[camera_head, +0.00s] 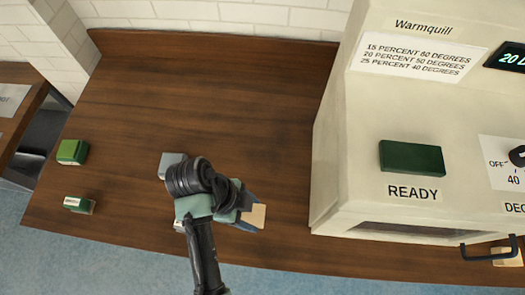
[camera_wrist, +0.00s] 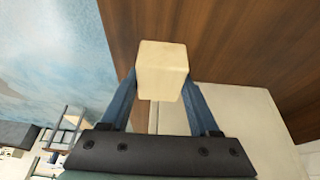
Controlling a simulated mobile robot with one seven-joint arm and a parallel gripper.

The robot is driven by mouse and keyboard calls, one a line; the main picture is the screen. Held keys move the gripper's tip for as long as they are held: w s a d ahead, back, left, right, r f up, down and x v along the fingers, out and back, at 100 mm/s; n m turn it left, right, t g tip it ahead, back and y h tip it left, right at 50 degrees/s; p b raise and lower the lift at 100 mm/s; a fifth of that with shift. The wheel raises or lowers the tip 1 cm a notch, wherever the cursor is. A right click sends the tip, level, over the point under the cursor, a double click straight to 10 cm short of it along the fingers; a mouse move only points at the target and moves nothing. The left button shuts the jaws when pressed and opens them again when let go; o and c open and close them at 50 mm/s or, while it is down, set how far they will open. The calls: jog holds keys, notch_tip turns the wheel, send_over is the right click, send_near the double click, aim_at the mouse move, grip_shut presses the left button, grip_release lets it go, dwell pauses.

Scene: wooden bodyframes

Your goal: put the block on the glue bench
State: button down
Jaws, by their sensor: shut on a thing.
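The block is a pale wooden piece (camera_head: 258,216). It sits between the fingertips of my gripper (camera_head: 250,212), above the dark wooden worktop near its front edge. In the wrist view the block (camera_wrist: 162,68) is clasped between two blue fingers (camera_wrist: 160,88), which are shut on it. The worktop lies behind the block in that view, with blue floor to the left. My wrist covers part of the worktop in the head view. No surface is readably marked as the glue bench.
A cream Warmquill machine (camera_head: 340,130) with a green READY button (camera_head: 411,157) stands to the right. Another pale piece (camera_head: 507,253) lies by its handle. Another wooden surface (camera_head: 22,105) is at far left, across a gap. The worktop's back (camera_head: 200,80) is clear.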

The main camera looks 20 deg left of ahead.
aim_at(252, 219)
jog(key=shift+f, duration=0.3)
notch_tip(252, 219, down, 4)
jog(key=shift+s+p, duration=0.15)
jog(key=shift+p, duration=0.25)
jog(key=shift+f, duration=2.6)
jog(key=shift+f, duration=0.1)
jog(key=shift+c, duration=0.6)
grip_release()
jog(key=v, duration=1.2)
jog(key=shift+b, duration=0.35)
